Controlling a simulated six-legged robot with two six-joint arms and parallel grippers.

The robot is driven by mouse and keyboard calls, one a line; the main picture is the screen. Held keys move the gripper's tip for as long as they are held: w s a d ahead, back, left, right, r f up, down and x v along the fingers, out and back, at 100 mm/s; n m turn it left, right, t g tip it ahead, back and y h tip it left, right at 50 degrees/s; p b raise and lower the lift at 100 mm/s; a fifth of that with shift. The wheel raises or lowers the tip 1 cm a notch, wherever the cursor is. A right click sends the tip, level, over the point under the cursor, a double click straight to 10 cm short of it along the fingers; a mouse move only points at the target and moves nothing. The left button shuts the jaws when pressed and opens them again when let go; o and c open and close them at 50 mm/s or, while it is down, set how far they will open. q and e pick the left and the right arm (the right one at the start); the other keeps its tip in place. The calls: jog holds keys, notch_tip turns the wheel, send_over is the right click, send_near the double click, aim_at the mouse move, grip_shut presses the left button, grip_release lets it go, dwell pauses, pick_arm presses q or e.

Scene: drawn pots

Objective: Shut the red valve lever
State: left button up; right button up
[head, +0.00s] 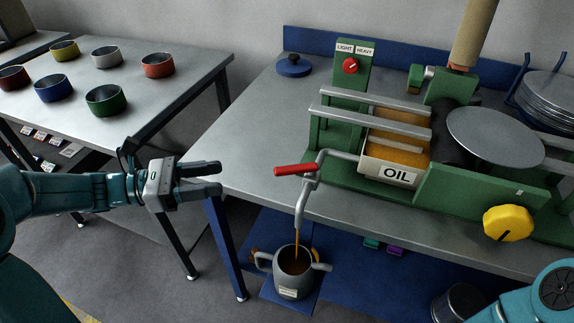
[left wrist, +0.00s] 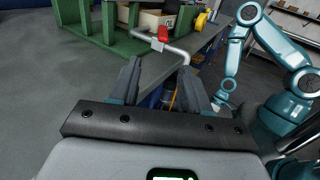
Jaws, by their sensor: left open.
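The red valve lever (head: 295,169) points left from the grey spout pipe (head: 303,205), which comes out of the tank labelled OIL (head: 398,173). In the left wrist view the red lever (left wrist: 162,32) shows ahead, beyond my open fingers (left wrist: 165,85). My right arm shows at the right there, but its gripper is too small to read.
The green press with a yellow knob (head: 508,223) stands on the grey bench. A red dial (head: 350,65) sits on its panel. A table with several coloured bowls (head: 106,101) is at left. The space between my left gripper and the lever looks clear.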

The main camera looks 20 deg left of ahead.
aim_at(294, 167)
pick_arm(q)
jog(key=x, duration=1.6)
jog(key=shift+s+d+r, duration=0.1)
jog(key=shift+s+d, duration=0.1)
jog(key=shift+d, duration=0.1)
grip_shut()
